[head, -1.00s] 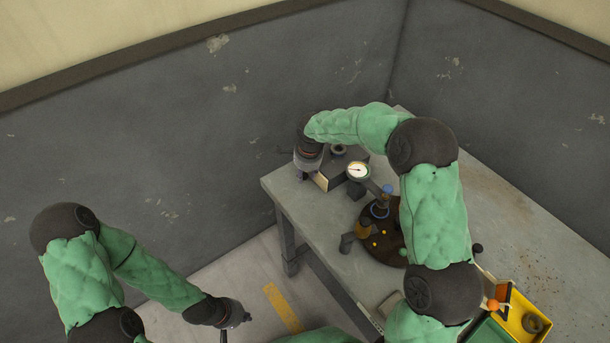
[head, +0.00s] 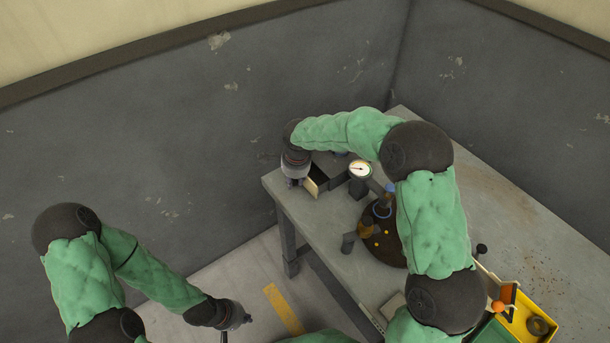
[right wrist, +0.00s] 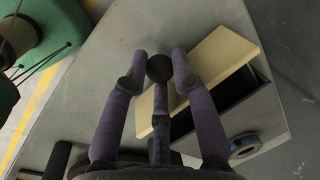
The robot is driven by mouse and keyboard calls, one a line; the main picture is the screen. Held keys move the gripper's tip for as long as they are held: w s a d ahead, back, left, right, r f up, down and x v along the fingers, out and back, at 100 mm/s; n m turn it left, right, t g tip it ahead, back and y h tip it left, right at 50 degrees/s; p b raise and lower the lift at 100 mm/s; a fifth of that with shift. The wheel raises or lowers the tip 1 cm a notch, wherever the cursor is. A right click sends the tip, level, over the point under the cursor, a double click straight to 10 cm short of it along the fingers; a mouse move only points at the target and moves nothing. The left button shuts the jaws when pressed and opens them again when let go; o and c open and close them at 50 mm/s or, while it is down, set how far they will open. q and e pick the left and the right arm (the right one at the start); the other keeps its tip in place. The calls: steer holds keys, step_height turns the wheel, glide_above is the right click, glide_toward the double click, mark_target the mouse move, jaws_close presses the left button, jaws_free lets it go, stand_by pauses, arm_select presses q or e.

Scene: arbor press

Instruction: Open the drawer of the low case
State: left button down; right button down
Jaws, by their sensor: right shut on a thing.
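The low case (head: 338,168) is a dark box on the grey table. Its drawer has a tan front panel (right wrist: 205,82), which also shows in the head view (head: 312,187). The panel stands away from the case, with a dark gap behind it, so the drawer is partly open. A round black knob (right wrist: 159,67) sits at the front. My right gripper (right wrist: 160,80) is shut on the knob; in the head view it is at the drawer's left end (head: 294,183).
A dial gauge (head: 360,169) stands close right of the case. A dark round base (head: 385,245) with a press is nearer. A yellow tray (head: 530,322) is at bottom right. A ring (right wrist: 244,146) lies by the case. The table edge is close to the drawer.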

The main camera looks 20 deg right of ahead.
steer(key=a, duration=0.1)
steer(key=s+a, duration=0.1)
steer(key=a, duration=0.1)
steer(key=shift+s+a+b, duration=0.15)
steer(key=shift+a+b, duration=0.1)
steer(key=shift+b, duration=0.1)
steer(key=c, duration=1.3)
jaws_free()
step_height(320, 180, up, 12)
steer(key=s, duration=0.2)
steer(key=shift+s+d, duration=0.15)
steer(key=shift+d, duration=0.05)
steer(key=shift+f, duration=0.15)
